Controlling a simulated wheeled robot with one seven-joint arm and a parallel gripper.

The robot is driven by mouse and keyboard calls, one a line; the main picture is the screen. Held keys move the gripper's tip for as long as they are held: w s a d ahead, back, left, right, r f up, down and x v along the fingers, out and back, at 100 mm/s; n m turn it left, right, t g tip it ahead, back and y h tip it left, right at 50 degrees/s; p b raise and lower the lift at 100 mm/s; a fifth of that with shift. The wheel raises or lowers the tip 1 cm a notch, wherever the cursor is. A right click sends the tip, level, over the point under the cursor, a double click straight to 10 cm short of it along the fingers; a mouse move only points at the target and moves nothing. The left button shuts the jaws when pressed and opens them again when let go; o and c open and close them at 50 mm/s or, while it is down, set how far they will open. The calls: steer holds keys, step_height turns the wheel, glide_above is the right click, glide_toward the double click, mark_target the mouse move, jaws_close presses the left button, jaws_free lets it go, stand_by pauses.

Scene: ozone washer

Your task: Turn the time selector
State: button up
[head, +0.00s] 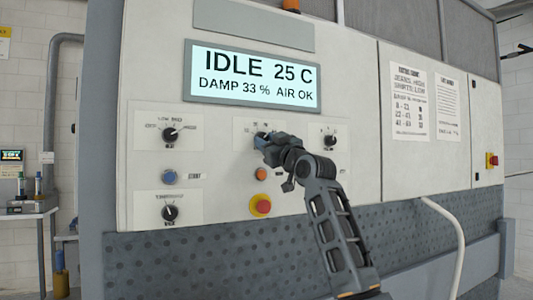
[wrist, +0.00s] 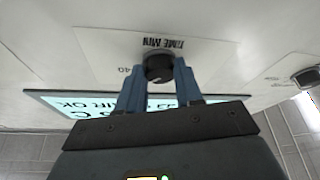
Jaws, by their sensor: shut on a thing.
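The time selector is a dark round knob (wrist: 158,68) on a pale plate, with the upside-down label "TIME MIN" above it in the wrist view. In the head view it is mostly hidden behind my gripper (head: 263,139), at the middle plate of the panel's upper row. The two blue fingers of my gripper (wrist: 159,72) stand on either side of the knob and are shut on it. The knob's pointer is hard to make out.
Other knobs sit at left (head: 170,134), right (head: 330,140) and lower left (head: 170,212). A blue button (head: 169,177), an orange button (head: 261,174) and a red stop button (head: 263,205) are nearby. The display (head: 253,76) reads IDLE, 25 C, DAMP 33 %, AIR OK.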

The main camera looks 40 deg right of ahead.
steer(key=n+y+b, duration=0.1)
steer(key=n, duration=0.3)
steer(key=n+g+y+b, duration=0.1)
steer(key=n+y+b, duration=0.1)
steer(key=n, duration=0.2)
steer(key=n+g+y+b, duration=0.1)
steer(key=n+y+b, duration=0.1)
steer(key=n, duration=0.2)
steer(key=shift+s+d+r+n, duration=0.1)
steer(key=shift+d+r+n, duration=0.2)
steer(key=shift+d+n, duration=0.1)
steer(key=shift+r+n+g, duration=0.1)
steer(key=shift+n+g, duration=0.6)
steer(key=shift+n, duration=0.7)
steer(key=o, duration=1)
steer(key=shift+o, duration=0.2)
steer(key=shift+s, duration=0.15)
